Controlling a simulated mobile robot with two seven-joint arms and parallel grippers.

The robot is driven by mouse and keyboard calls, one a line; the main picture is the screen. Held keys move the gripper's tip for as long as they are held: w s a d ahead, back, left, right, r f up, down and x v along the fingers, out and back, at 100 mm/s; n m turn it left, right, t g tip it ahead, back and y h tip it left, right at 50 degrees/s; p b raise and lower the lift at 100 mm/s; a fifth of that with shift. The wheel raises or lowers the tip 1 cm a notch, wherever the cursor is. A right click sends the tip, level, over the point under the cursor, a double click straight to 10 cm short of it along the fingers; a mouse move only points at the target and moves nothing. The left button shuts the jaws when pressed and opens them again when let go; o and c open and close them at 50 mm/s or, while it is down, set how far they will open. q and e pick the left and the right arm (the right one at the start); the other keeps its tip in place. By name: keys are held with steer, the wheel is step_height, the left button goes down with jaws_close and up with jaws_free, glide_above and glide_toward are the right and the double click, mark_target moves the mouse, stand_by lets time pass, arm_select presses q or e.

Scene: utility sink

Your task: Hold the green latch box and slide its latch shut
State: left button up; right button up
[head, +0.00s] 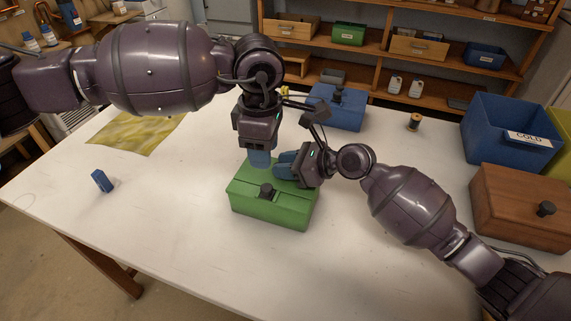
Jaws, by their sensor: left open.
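The green latch box (262,214) stands on the white table in the middle of the head view. Its dark latch knob (267,190) is on the lid toward the front, with a dark strip running right from it. My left gripper (260,160) points down just over the box's back left part, behind the knob; it is open, though its fingers overlap in this view. My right gripper (284,164) reaches in from the right at the box's back edge, its blue fingertips pointing left. Whether it touches the box or holds anything cannot be told.
A blue box (345,112) with a dark knob stands behind the grippers. A blue bin (500,135) and a brown wooden box (520,210) stand at the right. A small blue block (102,181) and a yellow cloth (135,130) lie at the left. The front left table is clear.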

arm_select(q)
steer(key=shift+s+f, duration=0.1)
steer(key=shift+f, duration=0.1)
steer(key=c, duration=0.5)
steer(key=shift+s+d+f+h, duration=0.15)
steer(key=shift+s+f+h, duration=0.1)
steer(key=shift+h, duration=0.05)
steer(key=shift+c, duration=1.1)
steer(key=s+f+g+h, duration=0.1)
steer(key=s+d+f+g+h, duration=0.1)
steer(key=s+h, duration=0.1)
steer(key=shift+f+m+h, duration=0.3)
steer(key=shift+f, duration=0.1)
jaws_close()
steer(key=s+a+f+n+t+h, duration=0.1)
steer(key=a+n+t+h, duration=0.3)
steer(key=a, duration=0.4)
steer(key=s+a+f+n+t+h, duration=0.2)
steer(key=a+f+n+t+h, duration=0.2)
steer(key=a+h, duration=0.3)
steer(key=shift+a+f+t, duration=0.3)
steer(key=shift+a, duration=1)
